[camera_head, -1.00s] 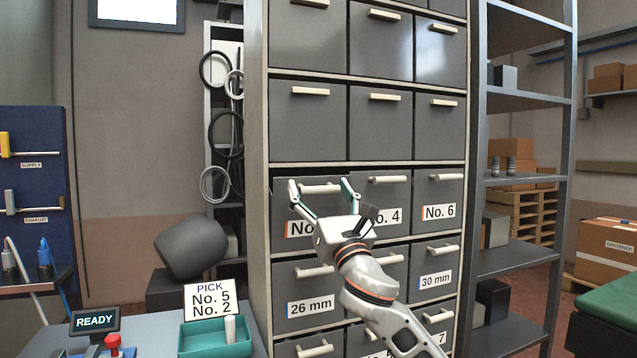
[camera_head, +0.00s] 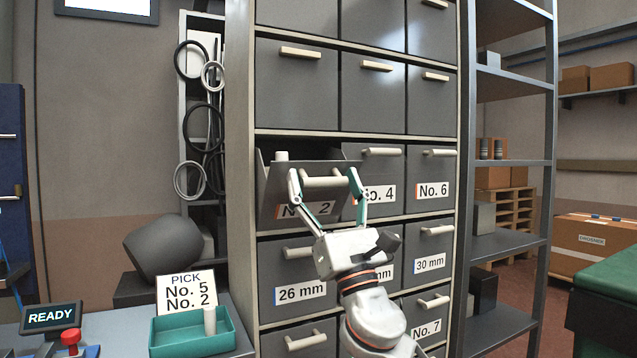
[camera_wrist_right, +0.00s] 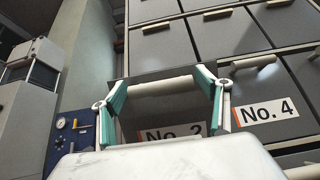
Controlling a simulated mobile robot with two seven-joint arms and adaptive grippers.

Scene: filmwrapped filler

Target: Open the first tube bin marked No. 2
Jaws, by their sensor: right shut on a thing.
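The bin marked No. 2 (camera_head: 270,200) is tilted out at its top in the head view, left column of the cabinet. A white cylindrical thing (camera_head: 281,156) shows at its open top. My right gripper (camera_head: 325,180) has its fingers at the two ends of the bin's pale bar handle (camera_head: 323,182) and is shut on it. In the right wrist view the handle (camera_wrist_right: 160,87) lies between the teal finger pads, and the label No. 2 (camera_wrist_right: 172,132) is partly hidden behind my gripper. My left gripper is not in view.
Bins No. 4 (camera_head: 382,170) and No. 6 (camera_head: 431,170) are shut to the right. A card reading PICK No. 5, No. 2 (camera_head: 186,292) stands behind a teal tray (camera_head: 192,337) with a white cylinder (camera_head: 209,320). A green-topped surface (camera_head: 610,285) is at right.

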